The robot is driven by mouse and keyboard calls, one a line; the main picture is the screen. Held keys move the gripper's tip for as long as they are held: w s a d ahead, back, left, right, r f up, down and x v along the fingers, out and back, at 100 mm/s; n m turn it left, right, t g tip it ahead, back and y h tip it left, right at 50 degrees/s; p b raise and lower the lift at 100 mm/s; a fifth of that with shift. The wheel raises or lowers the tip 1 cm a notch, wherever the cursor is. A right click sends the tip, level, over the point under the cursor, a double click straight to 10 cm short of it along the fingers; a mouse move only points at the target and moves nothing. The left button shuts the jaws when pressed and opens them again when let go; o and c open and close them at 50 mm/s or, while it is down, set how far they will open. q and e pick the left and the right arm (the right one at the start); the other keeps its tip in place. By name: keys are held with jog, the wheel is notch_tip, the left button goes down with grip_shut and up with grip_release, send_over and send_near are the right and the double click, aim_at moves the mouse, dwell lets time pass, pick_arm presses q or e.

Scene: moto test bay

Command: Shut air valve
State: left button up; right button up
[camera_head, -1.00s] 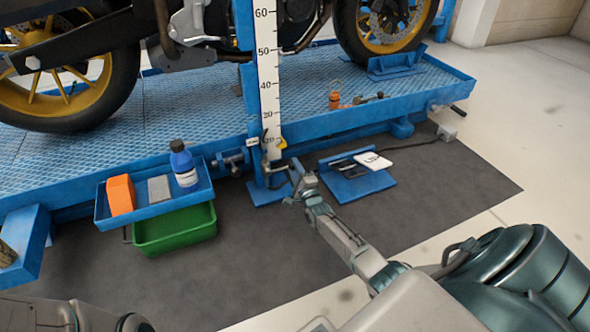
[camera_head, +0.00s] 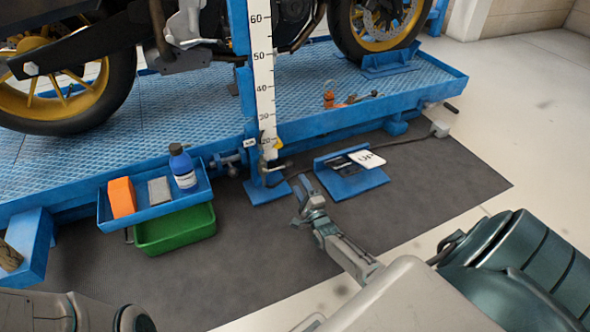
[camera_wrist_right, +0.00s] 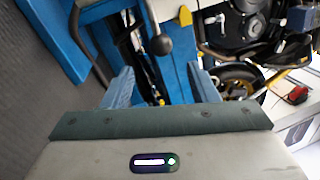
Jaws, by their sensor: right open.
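A small lever with a dark knob (camera_wrist_right: 157,43) stands by the blue post in the right wrist view, ahead of the fingers. In the head view a grey lever (camera_head: 274,166) sits low on the post, beside a yellow piece (camera_head: 279,144). A small blue and grey fitting (camera_head: 228,162) is on the lift's edge left of the post. I cannot tell for sure which is the air valve, or its setting. My right gripper (camera_head: 304,190) is open and empty, below and right of the lever, apart from it. My left gripper is out of view.
A blue tray (camera_head: 149,214) holds an orange block, a grey pad and a blue bottle. A green bin (camera_head: 176,231) is below it. A blue stand (camera_head: 350,186) with a white card is right of my gripper. The blue lift (camera_head: 190,118) carries a motorcycle.

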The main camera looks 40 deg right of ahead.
jog(key=shift+v, duration=1.25)
